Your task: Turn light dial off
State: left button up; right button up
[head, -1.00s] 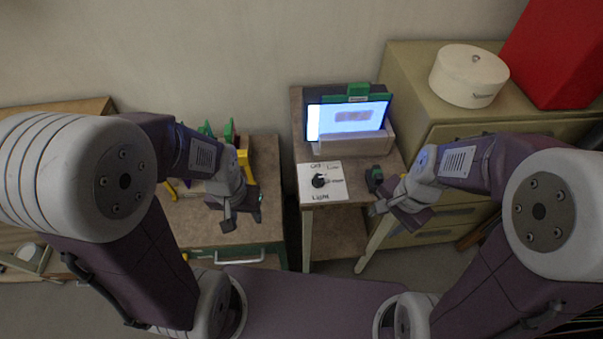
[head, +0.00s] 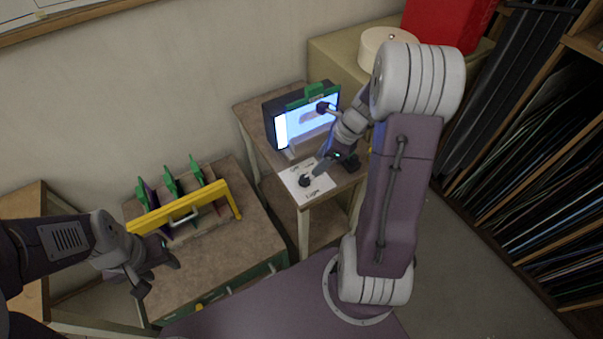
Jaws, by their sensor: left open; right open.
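The light dial (head: 305,181) is a small black knob on a white card (head: 291,175) marked with words including "Light". The card lies on the small table's front part, below a lit screen. My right gripper (head: 316,143) is open, its fingers spread over the card and the screen's front. One finger reaches down to the dial and partly covers it; I cannot tell whether they touch, or which way the knob points. My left gripper (head: 156,275) is open and empty, at the lower left by the workbench edge.
The lit screen (head: 308,118) stands behind the card. The left workbench (head: 222,258) holds a yellow bar rack (head: 185,207) with green-topped pieces. A cream round box (head: 388,44) and red box (head: 448,22) sit at the back right. Shelves (head: 545,150) line the right side.

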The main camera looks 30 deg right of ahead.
jog(key=b, duration=0.1)
send_over(305, 177)
jog(key=s+d, duration=0.1)
jog(key=s, duration=0.1)
jog(key=f, duration=0.4)
jog(key=shift+w+f, duration=0.2)
jog(key=shift+f, duration=0.05)
jog(key=x, duration=0.1)
jog(key=b+x, duration=0.1)
jog(key=x, duration=0.1)
jog(key=shift+d, duration=0.3)
jog(key=shift+w+f, duration=0.1)
jog(key=shift+f, duration=0.25)
jog(key=shift+a+f, duration=0.15)
pick_arm(q)
jog(key=shift+a+f, duration=0.2)
jog(key=shift+f, duration=0.4)
jog(key=shift+a+f, duration=0.15)
jog(key=shift+f, duration=0.45)
pick_arm(e)
jog(key=shift+w+a, duration=0.1)
jog(key=shift+a, duration=0.05)
grip_shut()
